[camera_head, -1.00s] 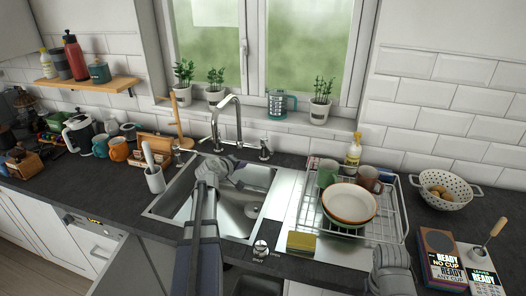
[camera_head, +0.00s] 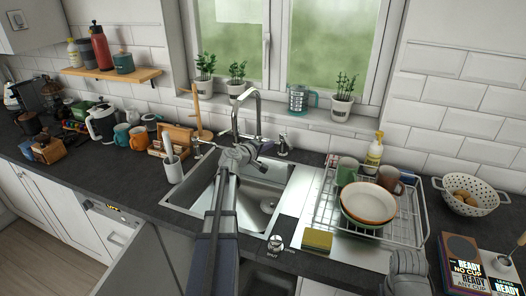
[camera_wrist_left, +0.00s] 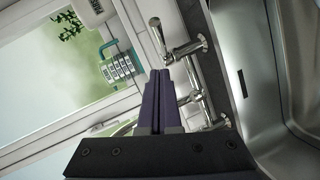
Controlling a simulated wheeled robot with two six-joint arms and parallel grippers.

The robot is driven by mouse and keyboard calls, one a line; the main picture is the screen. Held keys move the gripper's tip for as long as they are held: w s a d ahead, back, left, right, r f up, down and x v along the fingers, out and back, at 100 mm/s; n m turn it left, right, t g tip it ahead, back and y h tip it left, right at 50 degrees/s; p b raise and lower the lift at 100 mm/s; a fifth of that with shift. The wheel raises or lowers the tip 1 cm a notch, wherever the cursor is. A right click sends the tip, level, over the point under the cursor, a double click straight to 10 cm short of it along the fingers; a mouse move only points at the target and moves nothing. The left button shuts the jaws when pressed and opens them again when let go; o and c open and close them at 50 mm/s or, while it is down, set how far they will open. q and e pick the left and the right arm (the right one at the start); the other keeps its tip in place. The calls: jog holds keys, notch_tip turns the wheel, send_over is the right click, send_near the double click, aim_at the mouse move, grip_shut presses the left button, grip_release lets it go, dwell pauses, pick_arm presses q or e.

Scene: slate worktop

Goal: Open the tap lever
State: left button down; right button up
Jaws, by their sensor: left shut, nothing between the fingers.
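The chrome tap (camera_head: 257,105) stands behind the sink, its gooseneck spout rising in front of the window. A thin chrome lever-like part (camera_head: 205,143) sticks out left of its base. My left gripper (camera_head: 262,150) is over the back of the sink, close in front of the tap base and partly hiding it. In the left wrist view its fingers (camera_wrist_left: 160,75) are together and empty, with chrome fittings (camera_wrist_left: 198,100) just beside them. Whether they touch is unclear. My right gripper (camera_head: 408,264) is at the lower right, its fingers not clearly visible.
The sink (camera_head: 185,200) lies below my left arm. A dish rack (camera_head: 422,215) with bowls and mugs stands to the right, a yellow sponge (camera_head: 317,240) in front. A chrome dispenser-like fitting (camera_head: 284,146) stands right of the tap.

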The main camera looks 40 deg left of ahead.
aim_at(287, 142)
pick_arm(q)
jog(key=w, duration=0.1)
jog(key=w+d+f+b, duration=0.1)
jog(key=w, duration=0.1)
jog(key=w+d+f, duration=0.1)
jog(key=shift+w, duration=0.2)
jog(key=shift+w+d+f+b, duration=0.1)
jog(key=shift+w+d+b, duration=0.3)
jog(key=shift+d, duration=0.05)
pick_arm(e)
notch_tip(287, 142, down, 2)
jog(key=shift+f, duration=0.1)
